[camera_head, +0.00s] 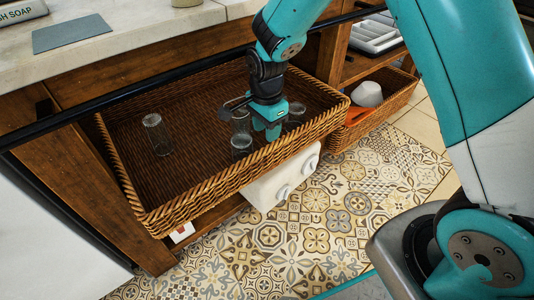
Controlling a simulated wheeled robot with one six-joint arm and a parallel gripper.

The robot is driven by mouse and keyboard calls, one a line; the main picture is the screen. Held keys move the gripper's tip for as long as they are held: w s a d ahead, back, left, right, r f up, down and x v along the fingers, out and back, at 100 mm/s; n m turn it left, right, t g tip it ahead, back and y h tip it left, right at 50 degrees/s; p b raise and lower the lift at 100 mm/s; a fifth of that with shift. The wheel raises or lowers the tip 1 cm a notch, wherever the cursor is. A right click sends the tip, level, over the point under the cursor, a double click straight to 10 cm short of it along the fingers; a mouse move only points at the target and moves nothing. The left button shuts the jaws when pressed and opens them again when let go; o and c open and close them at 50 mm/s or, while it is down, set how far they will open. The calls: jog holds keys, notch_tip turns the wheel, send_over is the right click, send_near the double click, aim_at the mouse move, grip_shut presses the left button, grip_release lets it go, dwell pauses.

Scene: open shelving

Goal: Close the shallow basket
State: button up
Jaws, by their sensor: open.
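The shallow basket (170,215) is a wide brown wicker tray, pulled out from the wooden shelving under the counter. Clear glasses stand in it: one at the left (157,134) and others near my gripper, including one in the middle (241,132). My gripper (271,132) is teal, points down and is inside the basket's outline, close to the glasses at the right. It is open, and its fingers are partly hard to make out against the glasses. I cannot tell whether it touches a glass.
A second wicker basket (349,136) at the right holds a white bowl (367,94). A white box with knobs (284,180) sits below the shallow basket. A dark rail (110,97) runs along the counter front. The patterned floor (300,235) in front is clear.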

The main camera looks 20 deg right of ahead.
aim_at(266, 149)
notch_tip(266, 149, down, 9)
jog(key=b, duration=0.2)
jog(key=shift+b, duration=0.4)
grip_shut()
